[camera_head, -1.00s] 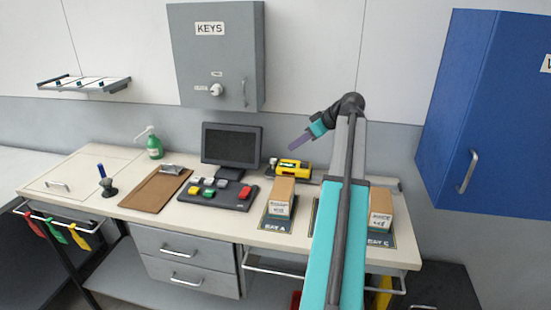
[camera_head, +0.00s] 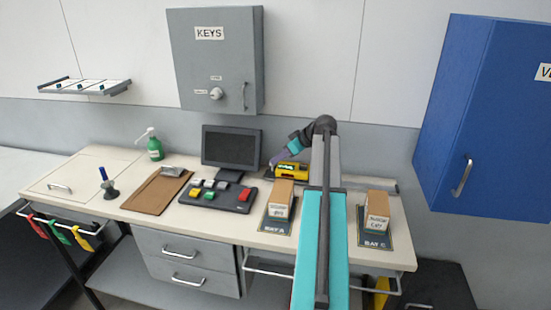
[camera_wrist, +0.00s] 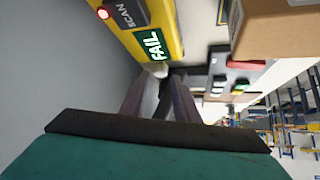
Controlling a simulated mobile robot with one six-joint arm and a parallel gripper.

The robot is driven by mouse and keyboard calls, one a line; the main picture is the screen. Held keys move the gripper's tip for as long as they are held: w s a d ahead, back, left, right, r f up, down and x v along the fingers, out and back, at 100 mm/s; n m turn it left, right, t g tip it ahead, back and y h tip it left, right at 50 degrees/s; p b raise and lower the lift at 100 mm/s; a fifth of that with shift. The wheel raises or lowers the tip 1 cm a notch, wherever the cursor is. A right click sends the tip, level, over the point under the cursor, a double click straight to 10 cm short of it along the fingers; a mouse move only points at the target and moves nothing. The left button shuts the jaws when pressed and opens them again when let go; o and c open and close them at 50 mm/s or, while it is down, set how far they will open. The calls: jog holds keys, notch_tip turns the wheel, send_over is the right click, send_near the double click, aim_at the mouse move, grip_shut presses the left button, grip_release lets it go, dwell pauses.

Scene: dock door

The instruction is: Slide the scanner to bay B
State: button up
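The yellow scanner (camera_head: 291,170) sits on a rail (camera_head: 375,186) along the back of the bench, behind the bay A mat (camera_head: 272,226). In the wrist view the scanner (camera_wrist: 172,22) shows a lit red lamp, the word SCAN and a green FAIL display. My gripper (camera_head: 272,163) is at the scanner's left end. In the wrist view my gripper's fingers (camera_wrist: 160,80) are apart, with a small pale knob (camera_wrist: 157,70) by their tips; contact is unclear. The bay C mat (camera_head: 374,241) is right of my arm. No bay B label shows; my arm covers the space between A and C.
A box stands on the bay A mat (camera_head: 280,203) and another on the bay C mat (camera_head: 376,212). Left of bay A are a button panel (camera_head: 238,207), a monitor (camera_head: 231,145) and a clipboard (camera_head: 150,195). A blue cabinet (camera_head: 480,120) hangs at the right.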

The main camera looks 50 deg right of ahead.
jog(key=shift+p+x, duration=0.4)
jog(key=shift+x, duration=1.25)
grip_shut()
jog(key=shift+d+r, duration=0.1)
